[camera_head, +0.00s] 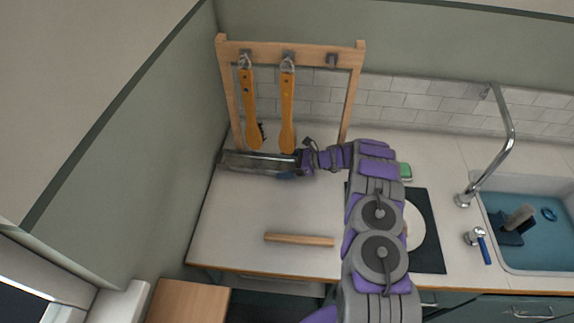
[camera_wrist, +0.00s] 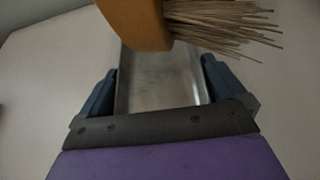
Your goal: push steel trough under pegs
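The steel trough (camera_head: 258,163) lies at the back left of the counter, below a wooden rack's pegs (camera_head: 288,56). Two orange wooden brushes (camera_head: 249,108) (camera_head: 287,107) hang from the left and middle pegs, their lower ends just above or behind the trough; the right peg is bare. My gripper (camera_head: 296,168) is at the trough's right end. In the wrist view the trough (camera_wrist: 162,85) lies between my two blue fingers (camera_wrist: 158,88), which sit close against its side walls. One brush head (camera_wrist: 138,22) with pale bristles (camera_wrist: 220,25) hangs over the trough's far part.
A wooden rod (camera_head: 299,240) lies near the counter's front edge. A dark mat (camera_head: 430,225) with a white plate (camera_head: 413,228), a green sponge (camera_head: 405,171) and a blue sink (camera_head: 540,235) with a tap are to the right. A wall bounds the left; the counter's middle left is clear.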

